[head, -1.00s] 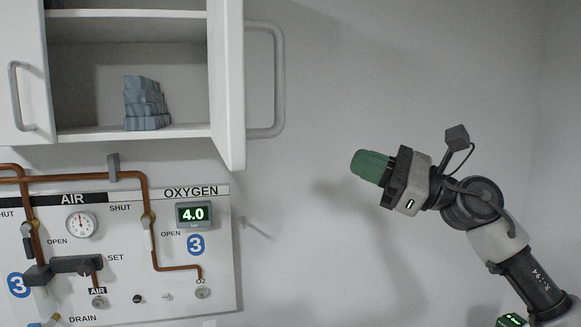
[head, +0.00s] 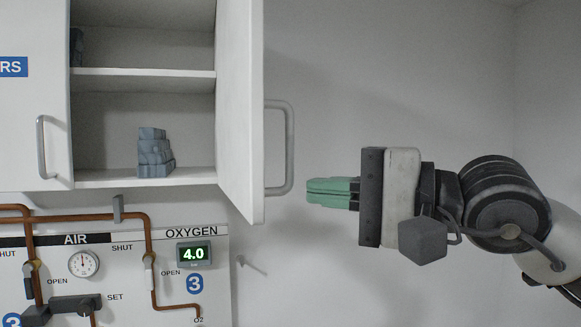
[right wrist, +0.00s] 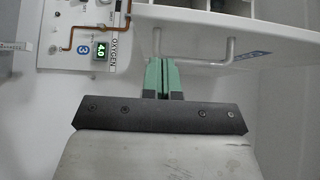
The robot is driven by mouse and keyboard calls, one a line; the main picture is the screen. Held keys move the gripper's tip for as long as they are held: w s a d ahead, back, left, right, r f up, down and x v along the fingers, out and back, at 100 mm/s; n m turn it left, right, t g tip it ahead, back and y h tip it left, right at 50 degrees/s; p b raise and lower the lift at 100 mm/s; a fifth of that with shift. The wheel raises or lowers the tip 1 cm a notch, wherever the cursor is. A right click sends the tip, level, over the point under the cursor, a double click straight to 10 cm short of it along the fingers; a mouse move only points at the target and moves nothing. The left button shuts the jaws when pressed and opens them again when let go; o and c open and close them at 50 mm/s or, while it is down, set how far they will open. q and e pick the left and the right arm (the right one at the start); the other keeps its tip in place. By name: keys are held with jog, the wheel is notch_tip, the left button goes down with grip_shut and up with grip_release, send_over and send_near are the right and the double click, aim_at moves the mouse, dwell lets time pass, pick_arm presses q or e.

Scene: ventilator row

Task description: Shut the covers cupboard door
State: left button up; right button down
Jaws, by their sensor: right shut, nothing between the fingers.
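The covers cupboard's right door (head: 240,110) stands open, swung out and seen nearly edge-on in the head view. Its grey bar handle (head: 289,150) is on its right-hand face. In the right wrist view the door (right wrist: 200,20) spans the top, with the handle (right wrist: 231,50) behind my fingers. My right gripper (head: 310,192) has green fingers, shut and empty. It points left, a little right of the handle's lower end with a small gap in the picture; contact does not show. Its fingertips also show in the right wrist view (right wrist: 163,62). My left gripper is not in view.
Inside the cupboard (head: 110,178), a stack of blue-grey packs (head: 155,155) sits on the bottom shelf. The left door (head: 30,120) looks closed. Below are copper pipes (head: 150,250) and a gas panel with an oxygen display (head: 193,254). The wall right of the door is bare.

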aim_at(262, 191)
jog(key=a, duration=0.2)
jog(key=s+a+p, duration=0.1)
jog(key=a, duration=0.1)
jog(key=shift+s, duration=0.15)
